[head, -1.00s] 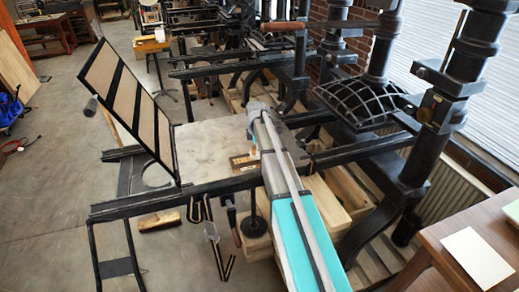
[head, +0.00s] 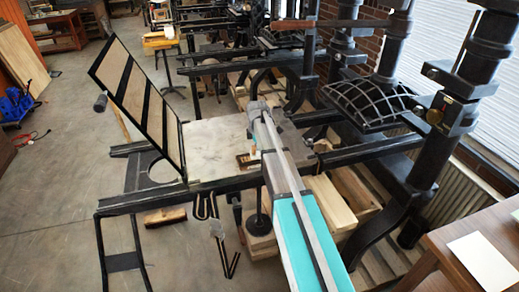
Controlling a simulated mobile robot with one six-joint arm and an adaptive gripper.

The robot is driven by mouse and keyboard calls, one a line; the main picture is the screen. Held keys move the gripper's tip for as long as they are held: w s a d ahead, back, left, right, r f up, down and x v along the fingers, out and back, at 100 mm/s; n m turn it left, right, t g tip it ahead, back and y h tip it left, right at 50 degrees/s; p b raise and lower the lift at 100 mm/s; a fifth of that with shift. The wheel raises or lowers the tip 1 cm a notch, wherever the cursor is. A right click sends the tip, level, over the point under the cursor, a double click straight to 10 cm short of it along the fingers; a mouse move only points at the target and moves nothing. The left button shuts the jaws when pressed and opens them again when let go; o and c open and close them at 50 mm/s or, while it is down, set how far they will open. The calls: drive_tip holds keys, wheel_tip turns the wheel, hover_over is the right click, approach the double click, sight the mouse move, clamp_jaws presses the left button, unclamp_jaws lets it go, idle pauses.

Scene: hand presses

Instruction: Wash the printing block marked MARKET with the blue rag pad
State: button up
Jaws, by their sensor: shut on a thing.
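A small wooden-edged piece (head: 244,161) with a pale and dark face lies on the stone bed (head: 212,140) of the nearest press, near its front right corner. It may be the printing block, but no MARKET lettering can be read. My arm reaches over the bed from the lower right. My gripper (head: 254,147) is low over the bed, right beside this piece, and mostly hidden by my arm. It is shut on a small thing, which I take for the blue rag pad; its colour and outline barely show. I cannot tell whether it touches the piece.
A hinged frame with dark bars (head: 138,105) stands raised left of the bed. Dark rails (head: 180,197) run along the front. The press head (head: 370,100) and columns stand at the right. A wooden table (head: 450,232) with a pale sheet is at lower right. Floor at left is open.

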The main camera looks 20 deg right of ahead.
drive_tip(key=shift+a, duration=1.1)
drive_tip(key=shift+a, duration=0.1)
drive_tip(key=shift+a, duration=1.45)
drive_tip(key=shift+s+a, duration=0.15)
drive_tip(key=shift+a, duration=1.4)
